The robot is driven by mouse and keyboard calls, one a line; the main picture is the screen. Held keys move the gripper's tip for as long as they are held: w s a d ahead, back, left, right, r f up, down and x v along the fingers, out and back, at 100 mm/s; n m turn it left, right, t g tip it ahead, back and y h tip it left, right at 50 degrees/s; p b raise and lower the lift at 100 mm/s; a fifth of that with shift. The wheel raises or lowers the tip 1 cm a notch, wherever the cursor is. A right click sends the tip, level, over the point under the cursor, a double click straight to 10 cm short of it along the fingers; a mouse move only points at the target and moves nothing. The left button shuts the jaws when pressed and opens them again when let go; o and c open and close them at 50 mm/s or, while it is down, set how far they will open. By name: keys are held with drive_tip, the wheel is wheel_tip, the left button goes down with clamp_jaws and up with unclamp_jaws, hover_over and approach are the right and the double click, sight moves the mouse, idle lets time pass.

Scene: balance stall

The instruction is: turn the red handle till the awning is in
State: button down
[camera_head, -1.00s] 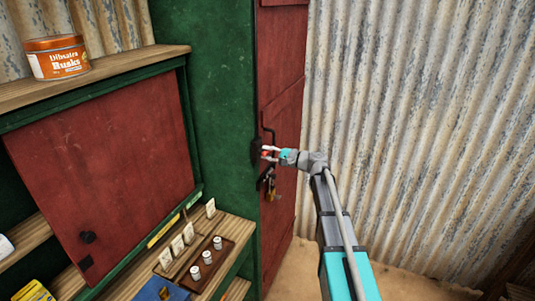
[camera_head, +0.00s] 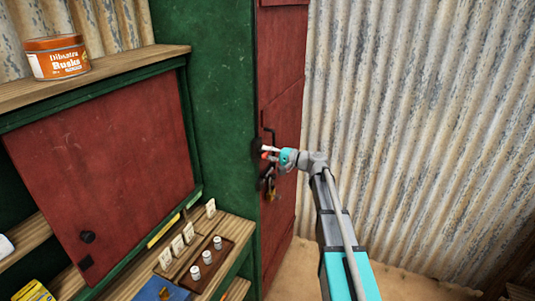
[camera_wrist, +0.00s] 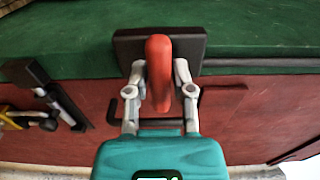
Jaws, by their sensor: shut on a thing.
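The red handle (camera_wrist: 158,80) stands out from a black plate (camera_wrist: 188,48) on the green post. In the wrist view my gripper (camera_wrist: 160,72) has a finger on each side of the handle and is shut on it. In the head view my gripper (camera_head: 269,153) is at the black plate beside the red door, and only a small bit of the red handle (camera_head: 265,156) shows. I see no awning in either view.
A black pull bar (camera_wrist: 150,123) is on the red door (camera_head: 284,100) close to my gripper. A dark latch with a brass padlock (camera_head: 270,195) hangs just below. A counter with small weights (camera_head: 207,257) is at lower left. Corrugated wall (camera_head: 410,120) stands at right.

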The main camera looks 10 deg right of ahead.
drive_tip(key=c, duration=0.6)
unclamp_jaws()
drive_tip(key=shift+o, duration=0.2)
drive_tip(key=shift+d, duration=0.1)
drive_tip(key=v, duration=1.1)
drive_tip(key=shift+s+d, duration=0.3)
drive_tip(key=shift+f, duration=0.1)
